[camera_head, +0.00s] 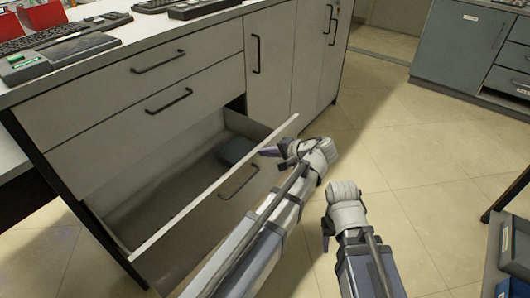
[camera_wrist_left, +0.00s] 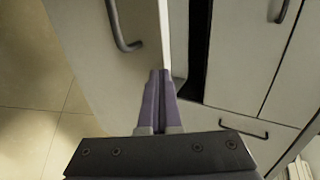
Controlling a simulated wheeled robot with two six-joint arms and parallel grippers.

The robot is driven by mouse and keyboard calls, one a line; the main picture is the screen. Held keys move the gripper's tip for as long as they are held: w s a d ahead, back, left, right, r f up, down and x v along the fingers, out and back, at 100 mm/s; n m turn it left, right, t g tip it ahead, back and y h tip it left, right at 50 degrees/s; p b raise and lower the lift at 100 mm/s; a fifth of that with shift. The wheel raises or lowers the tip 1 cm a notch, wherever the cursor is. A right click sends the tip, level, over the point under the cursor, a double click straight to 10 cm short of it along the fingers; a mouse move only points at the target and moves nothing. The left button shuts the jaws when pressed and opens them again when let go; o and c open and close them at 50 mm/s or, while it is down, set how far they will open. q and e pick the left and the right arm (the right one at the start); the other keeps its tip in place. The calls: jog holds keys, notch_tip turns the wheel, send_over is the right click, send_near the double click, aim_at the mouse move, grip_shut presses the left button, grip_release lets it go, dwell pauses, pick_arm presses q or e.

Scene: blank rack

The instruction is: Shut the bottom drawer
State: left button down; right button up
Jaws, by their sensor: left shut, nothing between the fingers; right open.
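The bottom drawer (camera_head: 190,212) of the pale cabinet stands pulled far out, and its inside shows from above. Its front panel carries a dark bar handle (camera_head: 240,183), which also shows in the left wrist view (camera_wrist_left: 121,28). My left gripper (camera_head: 264,152) is shut and empty at the right part of the front panel's top edge. In the left wrist view its fingertips (camera_wrist_left: 158,72) lie over that panel's edge; I cannot tell whether they touch. My right gripper (camera_head: 327,235) is open and empty, above the floor to the right of the drawer.
A dark box-like object (camera_head: 236,150) lies inside the drawer at the back right. The upper drawers (camera_head: 130,85) and cupboard doors (camera_head: 270,55) are shut. Keyboards (camera_head: 65,33) lie on the countertop.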

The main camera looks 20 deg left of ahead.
pick_arm(q)
jog(key=w+a, duration=0.4)
jog(key=a, duration=0.7)
jog(key=w+a, duration=0.4)
jog(key=a, duration=0.7)
jog(key=shift+a, duration=0.1)
